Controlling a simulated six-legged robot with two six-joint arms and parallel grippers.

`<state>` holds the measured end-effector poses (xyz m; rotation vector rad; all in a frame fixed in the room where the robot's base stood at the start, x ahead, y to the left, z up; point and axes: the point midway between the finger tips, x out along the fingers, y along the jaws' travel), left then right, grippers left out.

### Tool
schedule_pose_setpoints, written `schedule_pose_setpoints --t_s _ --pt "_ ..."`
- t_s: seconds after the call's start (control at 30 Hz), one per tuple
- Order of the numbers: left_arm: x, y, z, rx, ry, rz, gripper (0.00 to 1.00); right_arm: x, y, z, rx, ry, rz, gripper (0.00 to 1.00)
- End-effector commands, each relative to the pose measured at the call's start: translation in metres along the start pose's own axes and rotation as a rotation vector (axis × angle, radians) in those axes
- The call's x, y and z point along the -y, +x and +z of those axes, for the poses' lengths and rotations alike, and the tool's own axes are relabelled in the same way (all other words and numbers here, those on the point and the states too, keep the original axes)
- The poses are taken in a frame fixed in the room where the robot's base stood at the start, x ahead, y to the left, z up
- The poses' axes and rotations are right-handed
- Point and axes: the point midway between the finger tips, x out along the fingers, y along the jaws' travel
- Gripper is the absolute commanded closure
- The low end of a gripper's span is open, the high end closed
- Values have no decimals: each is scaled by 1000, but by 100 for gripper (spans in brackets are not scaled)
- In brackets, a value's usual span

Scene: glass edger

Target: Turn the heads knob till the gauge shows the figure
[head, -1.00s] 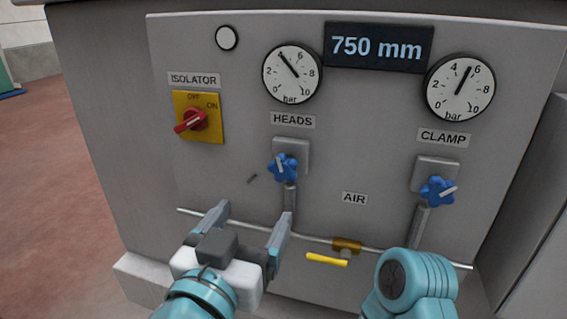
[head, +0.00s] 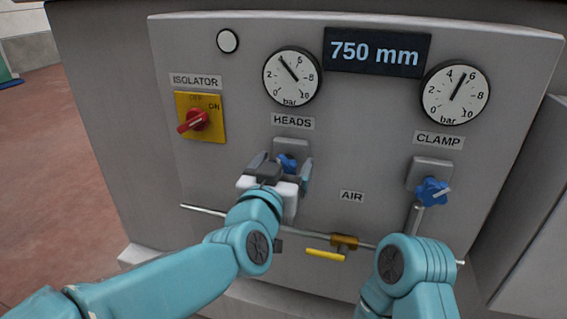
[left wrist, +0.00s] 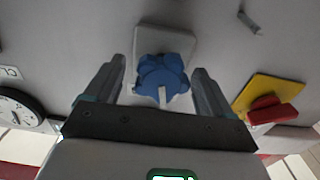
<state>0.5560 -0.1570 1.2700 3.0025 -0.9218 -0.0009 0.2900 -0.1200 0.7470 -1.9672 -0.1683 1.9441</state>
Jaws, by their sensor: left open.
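The blue heads knob (head: 287,163) sits on its grey valve plate under the HEADS label. In the left wrist view the knob (left wrist: 164,78) shows whole, with a white pointer mark. My left gripper (head: 282,166) is at the knob, its fingers apart on either side of it. In the left wrist view the open fingers (left wrist: 160,70) flank the knob with a gap on both sides. The heads gauge (head: 291,77) has its needle up and left, at about 4 bar. My right arm shows at the lower right, but its gripper is out of view.
The clamp knob (head: 432,192) and clamp gauge (head: 455,93) are to the right. The red isolator switch (head: 195,120) is on the left. A display (head: 376,52) reads 750 mm. An air pipe with a yellow lever (head: 325,254) runs below.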

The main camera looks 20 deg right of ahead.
Motion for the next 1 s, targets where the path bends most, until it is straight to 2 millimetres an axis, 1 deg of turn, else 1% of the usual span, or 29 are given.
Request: schedule_pose_setpoints --t_s 0.13,0.17,0.2,0.3,0.47,0.67,0.87,1.0 --pt "0 0 0 0 0 0 17 0 0 0 0 0 0 57" --pt "0 0 0 0 0 0 27 0 0 0 0 0 0 57" --pt "0 0 0 0 0 0 40 0 0 0 0 0 0 57" --pt "0 0 0 0 0 0 68 0 0 0 0 0 0 57" --pt "0 0 0 0 -3 0 68 0 1 0 0 0 0 57" --pt "0 0 2 -1 -48 0 68 -2 7 0 0 0 0 57" --pt "1 0 3 -2 -169 -1 68 -7 19 0 0 0 0 57" --pt "2 0 3 -3 -287 -1 68 -10 29 -1 0 0 0 57"
